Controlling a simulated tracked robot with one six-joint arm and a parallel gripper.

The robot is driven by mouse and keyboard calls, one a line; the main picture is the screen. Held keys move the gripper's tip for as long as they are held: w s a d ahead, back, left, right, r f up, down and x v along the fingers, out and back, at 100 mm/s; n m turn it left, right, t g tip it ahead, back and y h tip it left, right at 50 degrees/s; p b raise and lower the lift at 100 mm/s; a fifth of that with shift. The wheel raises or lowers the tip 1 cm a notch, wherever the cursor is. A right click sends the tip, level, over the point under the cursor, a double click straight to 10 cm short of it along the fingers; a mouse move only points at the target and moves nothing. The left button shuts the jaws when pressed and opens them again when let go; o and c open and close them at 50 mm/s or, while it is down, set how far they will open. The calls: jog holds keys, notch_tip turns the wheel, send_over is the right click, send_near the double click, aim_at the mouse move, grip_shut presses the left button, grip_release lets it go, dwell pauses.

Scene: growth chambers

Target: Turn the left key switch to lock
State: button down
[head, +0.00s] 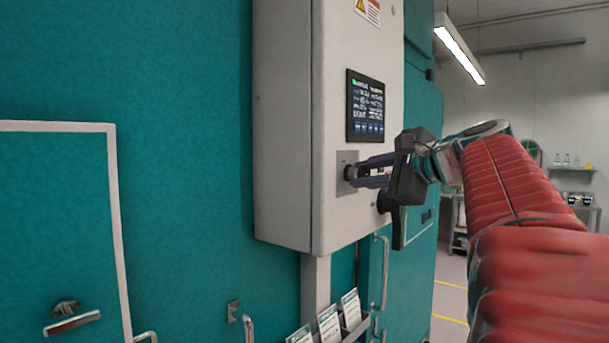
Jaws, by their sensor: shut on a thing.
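The left key switch (349,172) is a dark round part on a grey plate (343,186) on the front of the pale control box, below its screen. My gripper (356,172) reaches in from the right, with its two purple fingers shut on the key switch. The fingers lie one above the other. They partly cover the switch, so I cannot read which way it is turned or any lettering on its plate.
The control box (285,130) hangs on a teal chamber wall (180,200). A lit screen (366,107) sits above the switch and a dark handle (389,203) lies to its lower right. A rack with cards (329,323) is below. Open floor (450,300) lies at right.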

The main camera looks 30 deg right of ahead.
jog(key=shift+f+n, duration=0.2)
jog(key=shift+n, duration=0.1)
jog(key=n+t+h, duration=0.1)
jog(key=n+t, duration=0.1)
jog(key=n, duration=0.2)
jog(key=shift+f+n, duration=0.15)
jog(key=shift+n, duration=0.15)
jog(key=shift+n+t+y, duration=0.25)
jog(key=shift+n+t, duration=0.3)
jog(key=shift+n, duration=0.85)
jog(key=shift+n+t+y, duration=0.25)
jog(key=shift+n+t, duration=0.3)
jog(key=shift+n, duration=1.15)
jog(key=c, duration=1.9)
grip_release()
jog(key=o, duration=0.4)
jog(key=shift+s+f, duration=0.4)
jog(key=shift+s, duration=1.85)
jog(key=shift+s+f, duration=0.45)
jog(key=shift+s, duration=1.8)
jog(key=shift+s+f, duration=0.4)
jog(key=shift+s, duration=1.85)
jog(key=shift+f, duration=0.1)
